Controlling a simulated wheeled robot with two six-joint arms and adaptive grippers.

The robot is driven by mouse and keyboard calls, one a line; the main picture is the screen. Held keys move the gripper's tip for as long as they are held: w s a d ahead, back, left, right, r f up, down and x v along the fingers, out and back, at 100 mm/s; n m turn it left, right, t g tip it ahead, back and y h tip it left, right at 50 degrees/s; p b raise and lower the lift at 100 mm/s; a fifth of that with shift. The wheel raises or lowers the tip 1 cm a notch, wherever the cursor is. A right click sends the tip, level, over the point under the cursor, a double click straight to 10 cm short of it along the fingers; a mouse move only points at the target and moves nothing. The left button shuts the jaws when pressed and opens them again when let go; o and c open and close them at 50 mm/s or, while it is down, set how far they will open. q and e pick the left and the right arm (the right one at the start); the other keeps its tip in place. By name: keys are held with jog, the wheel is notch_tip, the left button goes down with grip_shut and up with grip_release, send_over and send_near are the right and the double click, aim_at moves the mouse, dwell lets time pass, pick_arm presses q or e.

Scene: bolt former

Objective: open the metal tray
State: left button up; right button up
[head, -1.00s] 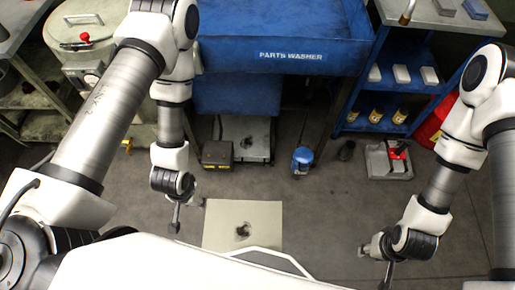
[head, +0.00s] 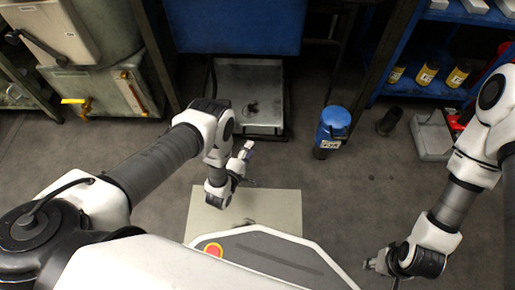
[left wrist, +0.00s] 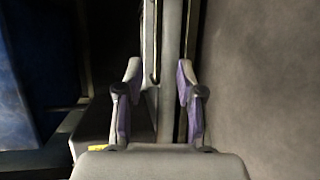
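The metal tray (head: 250,92) is a grey, shallow tray with a dark stain, low under the blue washer in the head view. My left gripper (head: 243,158) is in front of the tray, a little above the floor. In the left wrist view my left gripper (left wrist: 156,85) has its purple-padded fingers apart. A long light-grey strip (left wrist: 170,60) runs between them, perhaps the tray's front edge; I cannot tell whether they touch it. My right gripper (head: 376,262) is low over bare floor at the right, too small to tell its state.
A beige sheet (head: 285,210) lies on the floor before me. A blue canister (head: 332,130) and a dark cup (head: 389,121) stand right of the tray. A dark box (left wrist: 95,125) shows beside my left fingers.

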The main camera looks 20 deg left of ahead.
aim_at(258, 136)
pick_arm(q)
jog(key=b+x, duration=0.3)
jog(key=x, duration=0.4)
jog(key=shift+b, duration=0.4)
jog(key=shift+w+r, duration=0.1)
jog(key=shift+w, duration=0.3)
grip_shut()
